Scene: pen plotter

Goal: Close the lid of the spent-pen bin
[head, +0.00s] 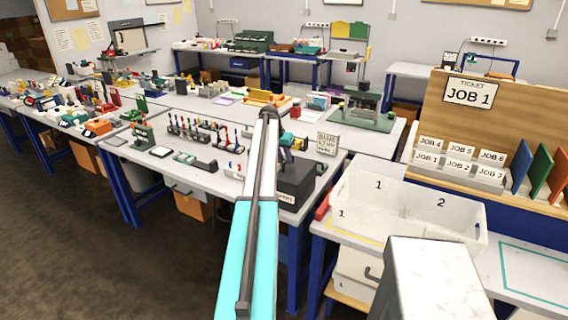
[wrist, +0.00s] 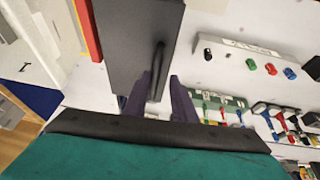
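The spent-pen bin (head: 299,182) is a dark grey box at the right end of the middle table in the head view, partly hidden by my arm. In the wrist view a dark grey panel (wrist: 125,35) of it fills the upper middle, with a black bar handle (wrist: 158,62) along its right part. I cannot tell how far the lid stands open. My gripper (wrist: 160,84) has its two dark purple fingers apart, one on each side of the handle's lower end. I see no clear contact. In the head view my gripper (head: 285,145) is just behind the bin, small and partly hidden.
A white sign (head: 327,143) stands behind the bin. A pen rack (head: 196,130) is to its left. In the wrist view a holder with coloured caps (wrist: 250,58) and a green pen rack (wrist: 222,108) lie right of the panel.

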